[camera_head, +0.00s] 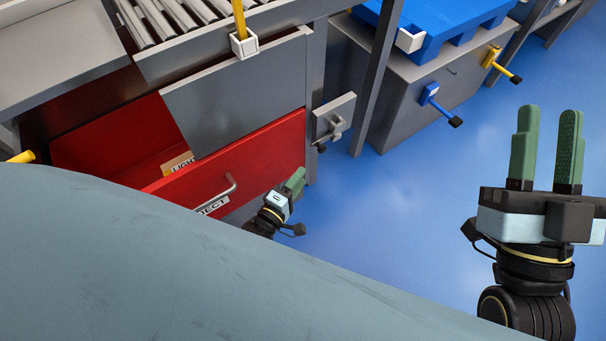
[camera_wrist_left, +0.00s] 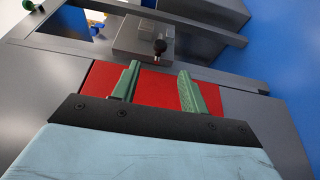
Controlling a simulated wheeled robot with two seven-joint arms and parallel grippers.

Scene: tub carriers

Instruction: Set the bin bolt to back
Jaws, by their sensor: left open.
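The bolt (camera_head: 334,122) is a small grey plate with a metal pin and dark knob, on the post beside the red bin. In the left wrist view, its black knob (camera_wrist_left: 160,46) stands in front of the grey plate, beyond my fingertips. The red bin (camera_head: 240,160) is a drawer with a bar handle and a partly hidden label ending "JECT"; it is pulled partly out. My left gripper (camera_head: 294,182) is open and empty, below the bolt and apart from it; its green fingers (camera_wrist_left: 158,82) show spread in the wrist view. My right gripper (camera_head: 546,150) is open and empty at right.
A grey cabinet (camera_head: 420,95) with a blue lever (camera_head: 432,95) and a yellow lever (camera_head: 493,58) stands behind the bolt. A blue pallet-like block (camera_head: 440,25) is on it. Blue floor (camera_head: 400,210) is clear between my grippers. Rollers (camera_head: 170,18) lie at upper left.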

